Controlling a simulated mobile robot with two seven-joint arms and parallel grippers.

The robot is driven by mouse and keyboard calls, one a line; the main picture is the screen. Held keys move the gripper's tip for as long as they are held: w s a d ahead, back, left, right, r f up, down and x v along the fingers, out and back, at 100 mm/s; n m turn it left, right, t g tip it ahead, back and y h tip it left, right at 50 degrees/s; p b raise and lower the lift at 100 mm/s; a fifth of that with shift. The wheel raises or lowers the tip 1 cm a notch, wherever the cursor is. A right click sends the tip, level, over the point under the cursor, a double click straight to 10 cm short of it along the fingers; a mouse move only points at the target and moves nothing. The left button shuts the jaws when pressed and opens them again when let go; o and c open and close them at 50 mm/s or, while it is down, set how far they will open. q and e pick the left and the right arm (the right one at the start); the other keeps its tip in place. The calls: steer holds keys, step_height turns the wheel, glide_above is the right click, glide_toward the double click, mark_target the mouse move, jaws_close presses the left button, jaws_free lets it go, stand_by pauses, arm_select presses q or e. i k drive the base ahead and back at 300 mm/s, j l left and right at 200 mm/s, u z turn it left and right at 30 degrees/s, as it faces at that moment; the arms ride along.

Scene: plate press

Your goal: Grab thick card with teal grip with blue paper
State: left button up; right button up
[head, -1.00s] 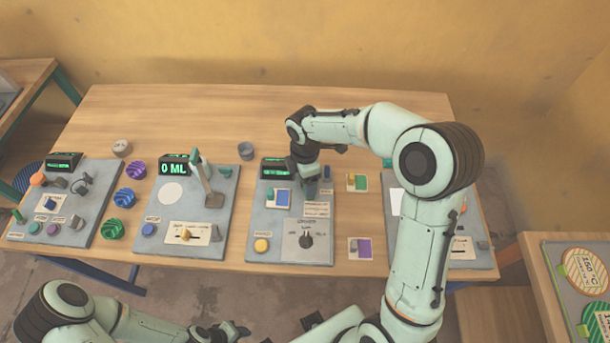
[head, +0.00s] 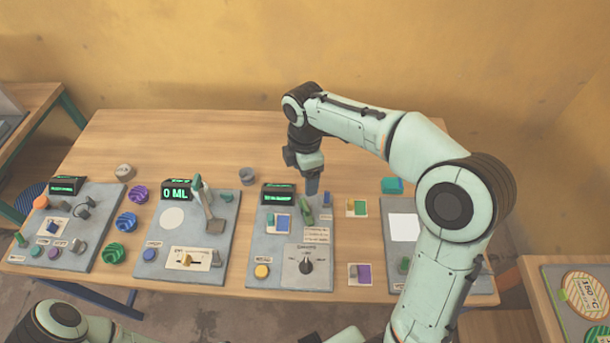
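The card with a teal grip and blue paper (head: 282,223) lies on the grey panel third from the left. Its teal grip is at the card's left side. My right gripper (head: 312,187) hangs above the back of the same panel, to the right of and behind the card, apart from it. Its fingers point down and look close together, but the gap is too small to judge. Nothing clearly shows held in it. My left arm shows only in part at the bottom left; its gripper is not in view.
A green handle (head: 308,215) stands on the panel just below my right gripper. Cards with green paper (head: 361,209) and purple paper (head: 364,272) lie right of the panel. A black dial (head: 306,267) and yellow button (head: 262,271) are at the panel's front. The table's back is clear.

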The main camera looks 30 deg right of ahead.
mark_target(277, 223)
steer(key=k, duration=1)
